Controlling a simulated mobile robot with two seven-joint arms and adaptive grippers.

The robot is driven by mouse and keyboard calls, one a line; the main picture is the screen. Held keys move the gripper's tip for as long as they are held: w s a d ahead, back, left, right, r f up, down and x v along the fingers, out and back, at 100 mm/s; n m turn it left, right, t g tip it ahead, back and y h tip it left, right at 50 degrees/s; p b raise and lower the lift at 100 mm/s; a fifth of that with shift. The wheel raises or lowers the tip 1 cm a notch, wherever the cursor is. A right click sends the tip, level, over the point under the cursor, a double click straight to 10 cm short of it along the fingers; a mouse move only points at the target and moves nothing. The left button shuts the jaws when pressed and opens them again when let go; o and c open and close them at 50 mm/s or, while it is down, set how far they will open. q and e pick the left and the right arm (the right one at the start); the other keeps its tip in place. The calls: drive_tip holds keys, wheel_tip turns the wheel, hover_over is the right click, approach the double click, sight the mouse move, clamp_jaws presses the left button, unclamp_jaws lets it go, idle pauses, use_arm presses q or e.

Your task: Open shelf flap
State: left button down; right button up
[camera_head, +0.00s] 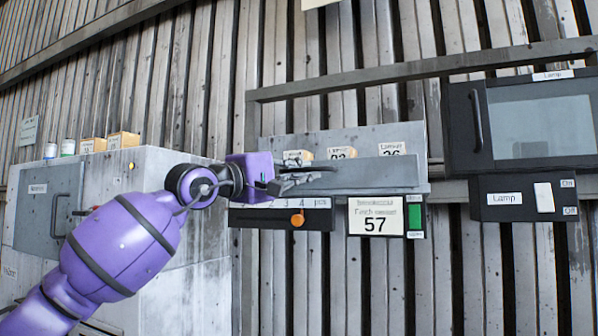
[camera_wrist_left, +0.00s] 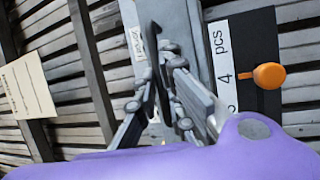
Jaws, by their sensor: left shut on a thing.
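The shelf flap (camera_head: 380,174) is a long grey panel along the front of the wall shelf, with a dark bar handle (camera_head: 322,168). Labelled boxes (camera_head: 342,153) show above its upper edge, partly hidden by it. My left gripper (camera_head: 296,180) is at the flap's left part, with its fingers shut on the handle. In the left wrist view the dark handle (camera_wrist_left: 152,72) runs between the grey fingers (camera_wrist_left: 166,95), with the flap behind. The flap's exact tilt is hard to tell. My right gripper is not in view.
Below the shelf are a scale with an orange knob (camera_head: 298,220) and a sign reading 57 (camera_head: 375,218) beside a green switch (camera_head: 415,217). A black windowed lamp box (camera_head: 540,125) hangs right. A grey cabinet (camera_head: 120,190) stands left behind my arm.

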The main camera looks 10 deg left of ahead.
sight(296, 190)
use_arm(q)
drive_tip(key=f+m+h+b, duration=0.1)
drive_tip(key=h+b, duration=0.1)
drive_tip(key=s+f+m+t+h+b, duration=0.1)
drive_tip(key=m+h+b, duration=0.1)
drive_tip(key=b, duration=0.1)
drive_tip(key=f+m+t+h+b, duration=0.1)
drive_tip(key=f+m+h+b, duration=0.1)
drive_tip(key=shift+s+a+h+b, duration=0.25)
drive_tip(key=shift+h+b, duration=0.15)
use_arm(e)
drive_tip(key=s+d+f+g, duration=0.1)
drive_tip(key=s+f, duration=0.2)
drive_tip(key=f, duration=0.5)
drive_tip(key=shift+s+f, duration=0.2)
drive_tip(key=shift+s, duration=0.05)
use_arm(q)
drive_tip(key=shift+r, duration=0.1)
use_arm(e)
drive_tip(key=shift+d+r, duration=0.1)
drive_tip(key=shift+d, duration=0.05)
